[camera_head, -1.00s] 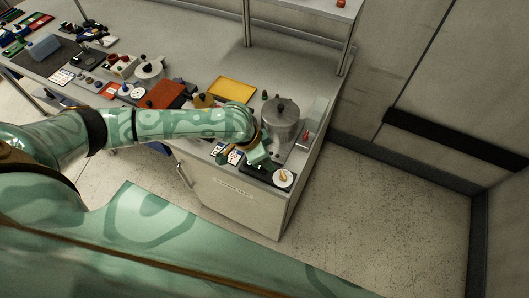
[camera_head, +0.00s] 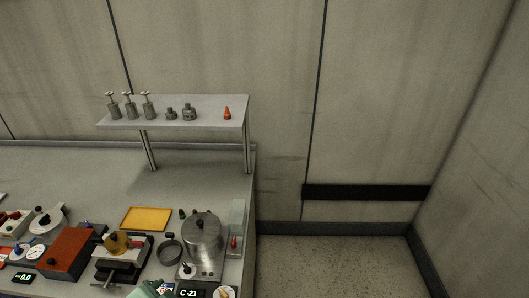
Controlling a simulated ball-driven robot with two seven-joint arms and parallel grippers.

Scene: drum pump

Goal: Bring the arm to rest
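The only part of my arms in view is a small green piece (camera_head: 150,290) at the bottom edge, low at the front of the bench. It seems to belong to my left arm, but its fingers cannot be made out. A silver metal drum (camera_head: 204,238) with a dark knob on its lid stands upright at the right end of the bench, on a metal base. A dark unit with a display reading C-21 (camera_head: 189,293) is in front of it, beside the green piece. My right gripper is out of view.
The grey bench (camera_head: 80,178) carries a yellow tray (camera_head: 146,218), a dark ring (camera_head: 169,251), a clamp-like device with a brass part (camera_head: 116,242) and a red-brown box (camera_head: 65,253). A raised shelf (camera_head: 205,120) holds metal fittings and a red cone (camera_head: 227,113). Floor right of the bench is clear.

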